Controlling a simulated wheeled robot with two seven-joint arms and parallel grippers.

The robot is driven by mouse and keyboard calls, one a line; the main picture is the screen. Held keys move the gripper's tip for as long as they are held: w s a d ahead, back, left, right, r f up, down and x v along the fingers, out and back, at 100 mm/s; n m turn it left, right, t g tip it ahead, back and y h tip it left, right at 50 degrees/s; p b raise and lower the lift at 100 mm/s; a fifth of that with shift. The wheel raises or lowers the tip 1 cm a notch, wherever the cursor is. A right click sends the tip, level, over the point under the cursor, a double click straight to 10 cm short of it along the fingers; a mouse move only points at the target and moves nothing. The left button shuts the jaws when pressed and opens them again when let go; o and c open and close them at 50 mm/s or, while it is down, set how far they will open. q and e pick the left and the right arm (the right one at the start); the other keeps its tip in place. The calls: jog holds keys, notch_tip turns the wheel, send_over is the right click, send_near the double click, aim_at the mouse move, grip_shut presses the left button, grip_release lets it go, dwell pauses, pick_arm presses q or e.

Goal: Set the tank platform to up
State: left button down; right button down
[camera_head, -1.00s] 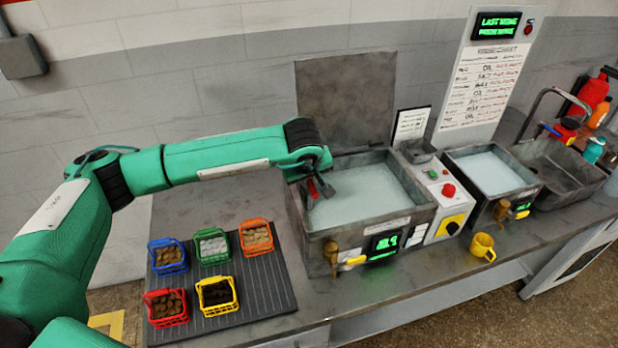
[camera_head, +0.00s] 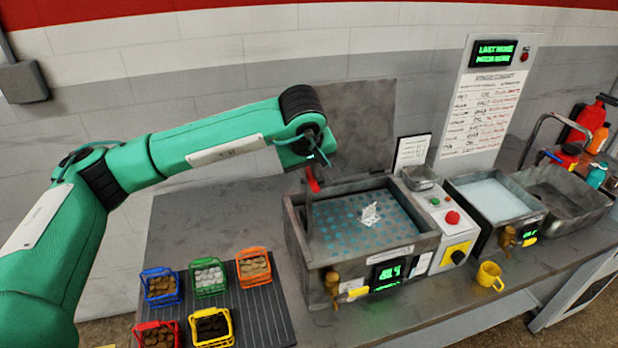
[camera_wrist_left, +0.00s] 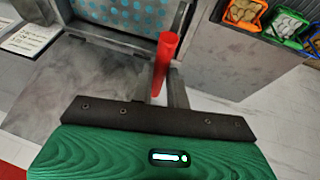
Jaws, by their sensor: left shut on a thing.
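The larger tank (camera_head: 415,245) stands open on the bench, with its lid raised behind it. Its perforated platform (camera_head: 350,222) shows as a grey surface with blue dots near the rim, and a small white piece (camera_head: 370,215) lies on it. My left gripper (camera_head: 313,168) is at the tank's back left corner, shut on the red lever handle (camera_head: 313,183). The red handle also shows in the left wrist view (camera_wrist_left: 166,58), with part of the dotted platform (camera_wrist_left: 125,12) beyond. My right gripper is not in view.
Several small coloured baskets, including the blue one (camera_head: 161,287), sit on a ribbed mat (camera_head: 268,315) left of the tank. A control box (camera_head: 452,235) and a second, smaller tank (camera_head: 490,205) stand to the right. A yellow mug (camera_head: 489,276) is at the front edge.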

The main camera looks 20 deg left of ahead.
pick_arm(q)
jog(key=shift+w+a+r, duration=0.1)
jog(key=shift+w+r, duration=0.05)
jog(key=shift+r, duration=0.25)
jog(key=c, duration=1.4)
grip_release()
jog(key=shift+o, duration=0.2)
jog(key=shift+f, duration=0.1)
jog(key=shift+s+r, duration=0.2)
jog(key=shift+s, duration=0.05)
jog(key=b+v, duration=0.5)
jog(key=v, duration=0.8)
jog(key=shift+r, duration=0.15)
